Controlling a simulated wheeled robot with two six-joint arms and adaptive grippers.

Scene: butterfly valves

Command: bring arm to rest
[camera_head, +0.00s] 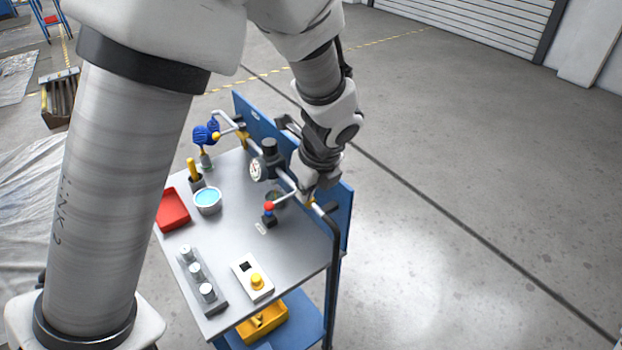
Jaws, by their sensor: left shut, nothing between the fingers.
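My left arm (120,190) fills the left foreground, arches over the top and comes down at the right side of the work cart. Its gripper (306,190) is shut with nothing in it, close to the right end of the pipe and just above the cart top. Its fingertips are small and partly hidden, so I cannot tell whether they touch the pipe. A blue valve handle (206,133) is at the pipe's left end. A small red-topped valve lever (269,206) is below and left of the gripper. My right gripper is out of view.
The grey cart top (232,245) holds a red tray (172,209), a bowl of blue liquid (208,201), a block with several knobs (200,280) and a yellow-button box (252,279). A gauge (257,170) and blue back panel (262,122) stand behind. Floor at right is clear.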

